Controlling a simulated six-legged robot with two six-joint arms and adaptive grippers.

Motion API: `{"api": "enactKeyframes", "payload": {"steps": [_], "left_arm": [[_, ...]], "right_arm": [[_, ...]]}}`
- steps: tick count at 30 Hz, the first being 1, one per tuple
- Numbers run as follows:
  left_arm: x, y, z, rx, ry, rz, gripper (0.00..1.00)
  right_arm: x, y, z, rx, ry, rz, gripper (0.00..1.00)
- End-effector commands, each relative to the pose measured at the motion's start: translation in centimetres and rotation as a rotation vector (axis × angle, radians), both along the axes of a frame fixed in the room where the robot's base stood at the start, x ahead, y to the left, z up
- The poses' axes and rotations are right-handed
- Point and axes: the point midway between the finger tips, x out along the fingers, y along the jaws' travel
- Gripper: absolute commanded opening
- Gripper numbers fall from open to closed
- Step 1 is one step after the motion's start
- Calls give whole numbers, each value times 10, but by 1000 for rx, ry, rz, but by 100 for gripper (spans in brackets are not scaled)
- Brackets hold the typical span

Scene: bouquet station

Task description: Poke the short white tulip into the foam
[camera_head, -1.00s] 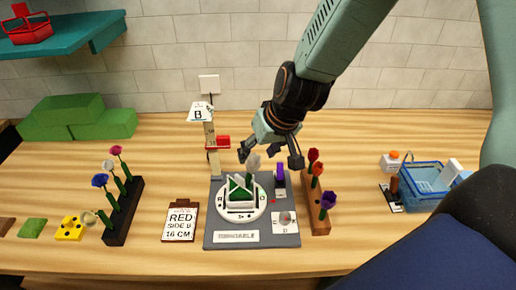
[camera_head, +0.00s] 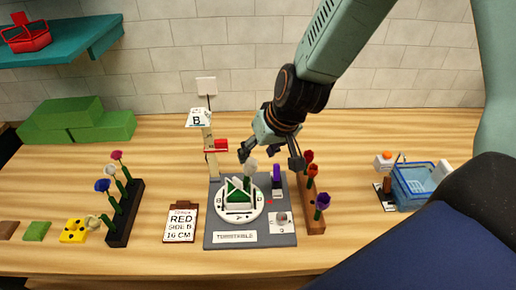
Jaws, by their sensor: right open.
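A white tulip (camera_head: 250,168) stands close to upright at the green foam (camera_head: 236,190), on the round white turntable (camera_head: 226,212) of the grey board. Its stem is mostly hidden, so I cannot tell how deep it sits in the foam. My right gripper (camera_head: 270,159) is open just above and behind the tulip, its fingers spread to either side. The white head looks clear of the fingers. My left gripper is not in view.
A dark rack (camera_head: 125,222) with several flowers stands left. A wooden rack (camera_head: 313,218) with red, orange and purple flowers stands close right of the board. A post with a "B" sign (camera_head: 199,118) rises behind. A blue basket (camera_head: 412,190) is at right.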

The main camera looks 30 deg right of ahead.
Motion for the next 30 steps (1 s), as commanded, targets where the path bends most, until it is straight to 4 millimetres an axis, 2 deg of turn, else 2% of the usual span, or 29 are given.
{"api": "enactKeyframes", "payload": {"steps": [10, 20, 30], "left_arm": [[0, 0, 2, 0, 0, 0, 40], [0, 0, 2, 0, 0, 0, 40], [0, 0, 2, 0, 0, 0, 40]], "right_arm": [[-1, 0, 1, 0, 1, 0, 58], [-1, 0, 1, 0, 1, -1, 85], [-1, 0, 1, 0, 1, -1, 85]]}}
